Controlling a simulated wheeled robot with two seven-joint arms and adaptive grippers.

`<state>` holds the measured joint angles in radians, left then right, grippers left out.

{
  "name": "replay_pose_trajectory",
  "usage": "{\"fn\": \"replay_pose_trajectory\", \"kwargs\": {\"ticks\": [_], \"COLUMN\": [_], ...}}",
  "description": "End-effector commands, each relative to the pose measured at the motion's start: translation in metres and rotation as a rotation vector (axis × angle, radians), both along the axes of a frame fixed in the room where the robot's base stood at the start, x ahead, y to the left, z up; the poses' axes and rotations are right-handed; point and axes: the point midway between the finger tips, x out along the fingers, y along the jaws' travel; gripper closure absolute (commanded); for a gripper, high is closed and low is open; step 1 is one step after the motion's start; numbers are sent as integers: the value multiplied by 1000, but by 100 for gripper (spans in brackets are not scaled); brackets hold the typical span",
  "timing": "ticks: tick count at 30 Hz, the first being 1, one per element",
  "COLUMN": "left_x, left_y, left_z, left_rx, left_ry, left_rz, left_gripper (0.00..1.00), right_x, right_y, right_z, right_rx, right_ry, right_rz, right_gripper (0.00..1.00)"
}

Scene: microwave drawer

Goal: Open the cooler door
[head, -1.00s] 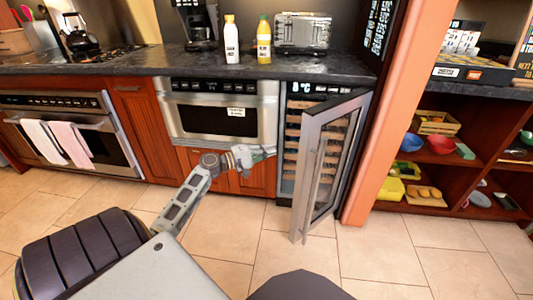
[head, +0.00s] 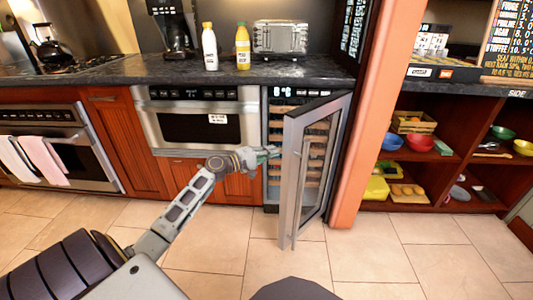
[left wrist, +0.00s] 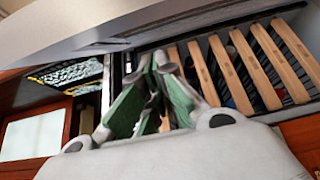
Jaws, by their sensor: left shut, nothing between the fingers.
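The cooler door (head: 316,165) has a steel frame, dark glass and a long vertical handle. In the head view it stands partly open, swung out toward me, with its free edge on the left. The cooler's inside (head: 273,178) shows wooden-fronted shelves, which also appear in the left wrist view (left wrist: 245,72). My left gripper (head: 268,154) is at the opening, just left of the door's free edge. In the left wrist view its green-padded fingers (left wrist: 158,95) are shut and empty, in front of the shelves. I cannot tell whether they touch the door. My right gripper is out of view.
A steel microwave drawer (head: 205,130) is left of the cooler. Bottles and a toaster (head: 280,38) stand on the dark counter above. An orange post (head: 372,130) and open shelves are to the right. The tiled floor (head: 390,255) before the cooler is clear.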

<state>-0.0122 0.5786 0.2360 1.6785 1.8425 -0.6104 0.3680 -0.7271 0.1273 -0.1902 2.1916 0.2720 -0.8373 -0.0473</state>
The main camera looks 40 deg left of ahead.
Motion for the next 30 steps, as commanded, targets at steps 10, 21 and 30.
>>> {"fn": "replay_pose_trajectory", "kwargs": {"ticks": [10,21,30], "left_x": [-6,-6,-7], "left_y": [-26,-30,-31], "left_z": [0,1,1], "left_rx": [1,0,0], "left_ry": [0,-1,-1], "left_rz": [-2,0,2], "left_gripper": [100,100,100], "right_x": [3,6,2], "right_y": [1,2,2], "right_z": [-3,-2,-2], "right_rx": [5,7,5], "right_ry": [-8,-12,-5], "right_rz": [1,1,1], "right_gripper": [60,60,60]}}
